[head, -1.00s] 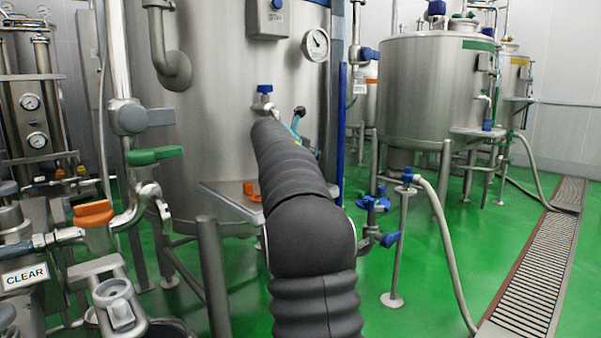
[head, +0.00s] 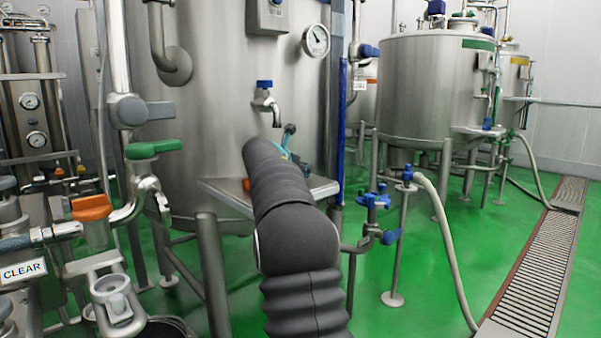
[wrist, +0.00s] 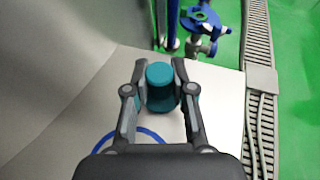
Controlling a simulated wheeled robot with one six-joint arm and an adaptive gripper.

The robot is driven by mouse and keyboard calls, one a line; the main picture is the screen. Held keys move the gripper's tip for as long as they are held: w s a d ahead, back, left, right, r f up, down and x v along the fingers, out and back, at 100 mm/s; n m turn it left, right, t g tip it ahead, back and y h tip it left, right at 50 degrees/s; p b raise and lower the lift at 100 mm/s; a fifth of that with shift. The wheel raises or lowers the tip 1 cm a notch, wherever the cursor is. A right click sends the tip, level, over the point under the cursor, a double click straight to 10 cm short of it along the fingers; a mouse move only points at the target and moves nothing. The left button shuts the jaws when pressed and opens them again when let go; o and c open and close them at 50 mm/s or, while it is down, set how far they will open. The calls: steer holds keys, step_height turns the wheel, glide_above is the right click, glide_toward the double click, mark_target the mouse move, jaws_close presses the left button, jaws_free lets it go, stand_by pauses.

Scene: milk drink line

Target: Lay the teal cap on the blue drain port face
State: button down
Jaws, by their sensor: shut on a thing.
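The teal cap (wrist: 160,76) is between the two fingers of my gripper (wrist: 159,88) in the wrist view, held over the steel shelf. My gripper is shut on it. In the head view my sleeved arm hides most of the gripper and cap; a bit of teal shows past the sleeve. A blue fitting (wrist: 203,17) with a round upper face lies beyond the shelf's far edge in the wrist view, apart from the cap. Blue valve parts (head: 372,200) stand right of the shelf in the head view; I cannot tell which face is the drain port.
The steel shelf (head: 215,191) juts from the large tank (head: 200,100). A blue ring (wrist: 150,134) lies on it under my gripper, partly hidden. An orange piece (head: 246,184) is at the shelf's left. A tap (head: 265,98) hangs above. Green floor (head: 430,290) is open at right.

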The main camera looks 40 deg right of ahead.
steer(key=shift+f, duration=0.1)
steer(key=shift+f, duration=0.2)
steer(key=c, duration=1)
jaws_free()
steer(key=shift+f+b, duration=0.15)
steer(key=shift+b, duration=0.4)
steer(key=shift+a+r, duration=0.2)
steer(key=v, duration=0.8)
steer(key=p+v, duration=0.1)
steer(key=v, duration=0.3)
steer(key=shift+w+a+r, duration=0.1)
steer(key=shift+a+r, duration=0.05)
steer(key=shift+r, duration=0.2)
steer(key=shift+a+r, duration=0.2)
steer(key=shift+a, duration=0.25)
